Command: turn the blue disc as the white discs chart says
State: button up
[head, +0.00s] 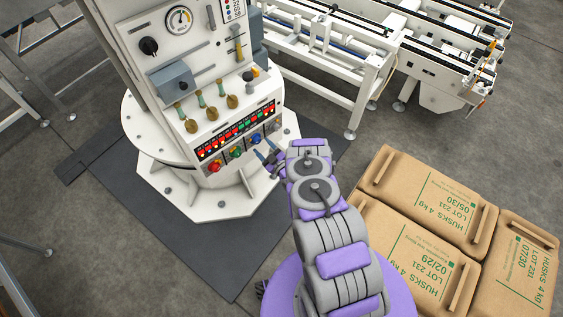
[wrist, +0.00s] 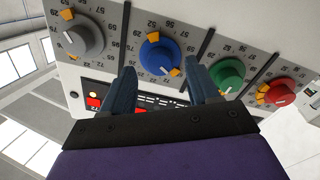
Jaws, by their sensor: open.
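The blue disc (head: 256,138) is a knob on the lower front panel of the white machine, between a grey and a green knob. In the wrist view the blue disc (wrist: 158,55) shows a ring of printed numbers around it and orange-yellow marks at its edge. My gripper (head: 265,150) is open and empty in front of the panel. In the wrist view my gripper's fingers (wrist: 158,80) point toward the blue disc, one to each side and apart from it. A small chart with coloured marks (head: 232,9) is at the machine's top; its details are too small to read.
The grey knob (wrist: 82,36), green knob (wrist: 228,73) and red knob (wrist: 281,92) flank the blue one. Above them is a red and black display strip (head: 237,128). Brown sacks (head: 428,205) lie at the right. A conveyor (head: 340,45) stands behind.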

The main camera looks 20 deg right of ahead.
jog(key=v, duration=1.4)
jog(key=shift+s+d+b, duration=0.2)
jog(key=shift+s+b, duration=0.05)
jog(key=shift+b, duration=0.05)
